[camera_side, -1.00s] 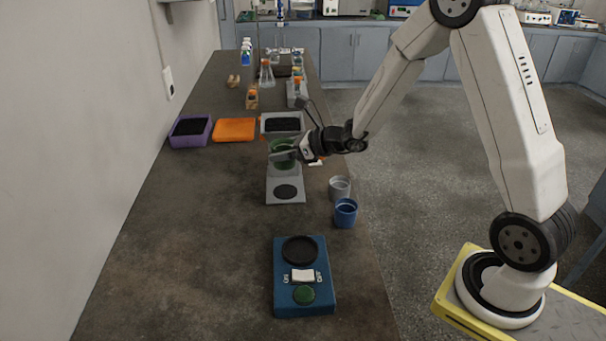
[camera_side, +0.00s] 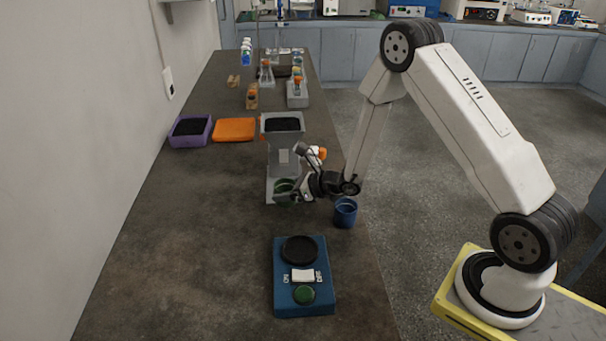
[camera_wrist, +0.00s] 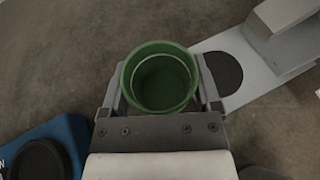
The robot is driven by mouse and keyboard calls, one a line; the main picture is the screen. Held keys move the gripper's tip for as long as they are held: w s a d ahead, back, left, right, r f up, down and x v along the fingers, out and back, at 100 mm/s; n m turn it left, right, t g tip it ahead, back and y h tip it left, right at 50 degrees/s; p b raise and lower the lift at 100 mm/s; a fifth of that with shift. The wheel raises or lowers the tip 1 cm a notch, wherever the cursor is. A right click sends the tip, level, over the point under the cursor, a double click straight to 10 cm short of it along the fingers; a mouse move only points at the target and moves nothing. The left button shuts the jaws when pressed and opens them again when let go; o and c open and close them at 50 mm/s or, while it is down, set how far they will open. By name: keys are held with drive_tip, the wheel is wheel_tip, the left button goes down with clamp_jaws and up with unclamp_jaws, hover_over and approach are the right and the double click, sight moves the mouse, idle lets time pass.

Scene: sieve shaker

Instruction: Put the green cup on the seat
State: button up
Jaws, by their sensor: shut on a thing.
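The green cup (camera_wrist: 160,85) is upright and open at the top, held between the two fingers of my gripper (camera_wrist: 160,100). In the side view, the cup (camera_side: 283,186) appears over the front of the grey stand (camera_side: 283,160), with my gripper (camera_side: 288,193) partly covering it. The cup's height above the stand is hard to tell. A blue device (camera_side: 284,270) with a black round plate (camera_side: 300,250) stands nearer the front.
A blue cup (camera_side: 345,213) stands near the bench's right edge, close to my wrist. A purple tray (camera_side: 190,131), an orange lid (camera_side: 234,130) and several bottles lie farther back.

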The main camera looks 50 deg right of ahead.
sight(285, 187)
drive_tip(key=shift+w+d+f, duration=0.1)
drive_tip(key=shift+d+f, duration=0.05)
drive_tip(key=shift+f, duration=0.35)
drive_tip(key=shift+w+d+f, duration=0.1)
drive_tip(key=shift+f, duration=0.35)
drive_tip(key=shift+w+d, duration=0.9)
drive_tip(key=shift+w, duration=0.05)
drive_tip(key=shift+w+d, duration=0.45)
drive_tip(key=shift+w+d, duration=1.3)
drive_tip(key=shift+d, duration=0.05)
drive_tip(key=shift+a+f, duration=0.1)
drive_tip(key=shift+f, duration=0.45)
drive_tip(key=shift+f, duration=0.15)
drive_tip(key=o, duration=1.1)
